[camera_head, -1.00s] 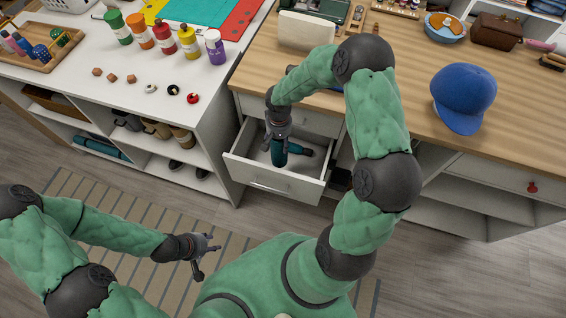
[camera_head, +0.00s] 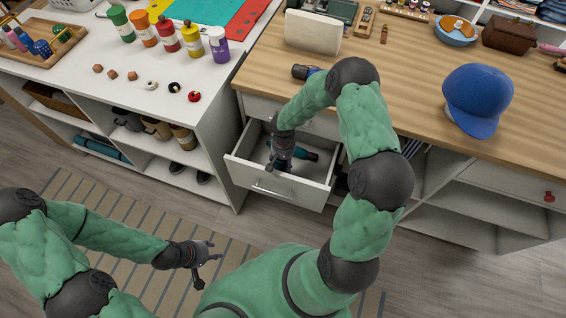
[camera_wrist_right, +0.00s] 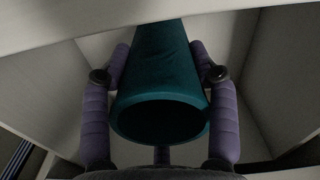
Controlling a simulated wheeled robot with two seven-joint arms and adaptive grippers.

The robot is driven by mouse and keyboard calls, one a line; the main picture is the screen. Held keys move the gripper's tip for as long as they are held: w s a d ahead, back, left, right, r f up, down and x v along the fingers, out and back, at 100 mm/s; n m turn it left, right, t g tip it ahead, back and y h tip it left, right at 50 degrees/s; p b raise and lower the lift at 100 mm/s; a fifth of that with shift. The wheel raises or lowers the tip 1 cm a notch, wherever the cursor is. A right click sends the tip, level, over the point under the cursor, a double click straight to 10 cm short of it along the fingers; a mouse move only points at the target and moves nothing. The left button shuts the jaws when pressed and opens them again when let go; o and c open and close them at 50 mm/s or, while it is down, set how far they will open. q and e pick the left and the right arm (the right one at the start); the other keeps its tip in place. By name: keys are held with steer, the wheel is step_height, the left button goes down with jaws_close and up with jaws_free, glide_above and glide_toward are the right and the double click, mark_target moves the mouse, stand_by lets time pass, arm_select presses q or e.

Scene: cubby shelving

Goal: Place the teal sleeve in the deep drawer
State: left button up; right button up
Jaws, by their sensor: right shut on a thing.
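The teal sleeve (camera_wrist_right: 158,65) is a tapered tube between the purple fingers of my right gripper in the right wrist view, its wide open end towards the camera. My right gripper (camera_head: 281,161) is shut on it, pointing down inside the open deep drawer (camera_head: 295,197). In the head view the gripper mostly hides the sleeve, and I cannot tell whether it touches the drawer floor. A small teal and dark item (camera_head: 305,154) lies beside the gripper in the drawer. My left gripper (camera_head: 208,262) is open and empty above the striped rug.
A white table (camera_head: 70,70) with paint bottles stands to the left. Floor in front of the drawer is clear.

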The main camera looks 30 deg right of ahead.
steer(key=shift+f, duration=0.25)
steer(key=shift+f, duration=0.1)
steer(key=o, duration=1.1)
steer(key=shift+r, duration=0.2)
step_height(320, 180, up, 12)
steer(key=p, duration=0.4)
steer(key=shift+p, duration=0.3)
steer(key=shift+d, duration=0.1)
